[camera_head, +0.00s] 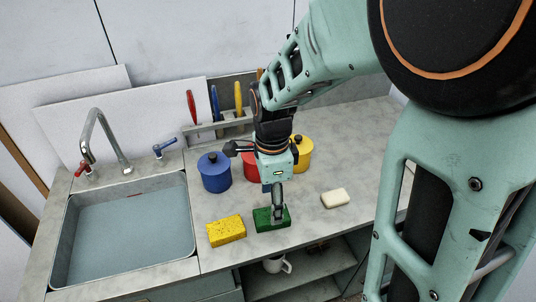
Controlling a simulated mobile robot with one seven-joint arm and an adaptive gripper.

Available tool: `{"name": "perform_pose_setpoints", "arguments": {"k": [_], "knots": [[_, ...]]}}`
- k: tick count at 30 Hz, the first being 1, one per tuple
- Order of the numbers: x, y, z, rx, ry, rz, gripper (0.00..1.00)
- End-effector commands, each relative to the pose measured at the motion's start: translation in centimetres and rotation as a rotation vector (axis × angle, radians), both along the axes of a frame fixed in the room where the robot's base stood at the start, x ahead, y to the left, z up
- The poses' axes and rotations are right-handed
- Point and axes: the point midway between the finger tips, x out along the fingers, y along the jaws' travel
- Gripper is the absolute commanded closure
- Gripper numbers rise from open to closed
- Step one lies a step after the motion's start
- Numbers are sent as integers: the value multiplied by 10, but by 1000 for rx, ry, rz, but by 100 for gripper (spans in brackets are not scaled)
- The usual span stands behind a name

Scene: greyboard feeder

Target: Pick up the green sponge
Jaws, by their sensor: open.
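The green sponge (265,222) lies on the grey counter near its front edge, between a yellow sponge (226,230) and a white soap-like block (336,198). My gripper (278,212) points down over the green sponge. It is open, and its visible finger overlaps the middle of the sponge in the picture. The other finger is hidden. I cannot tell whether the fingers touch the sponge.
A blue pot (214,174), a red pot (250,168) and a yellow pot (300,154) stand behind. A sink (122,232) with a faucet (100,140) is at left. A white mug (276,265) sits on the shelf below. The counter right of the soap is clear.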

Motion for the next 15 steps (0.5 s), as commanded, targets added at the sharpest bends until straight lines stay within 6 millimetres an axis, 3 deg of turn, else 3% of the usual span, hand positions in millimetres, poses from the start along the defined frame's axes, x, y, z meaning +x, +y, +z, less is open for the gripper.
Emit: {"name": "perform_pose_setpoints", "arguments": {"k": [15], "knots": [[4, -2, -55, 1, 0, -1, 40]]}}
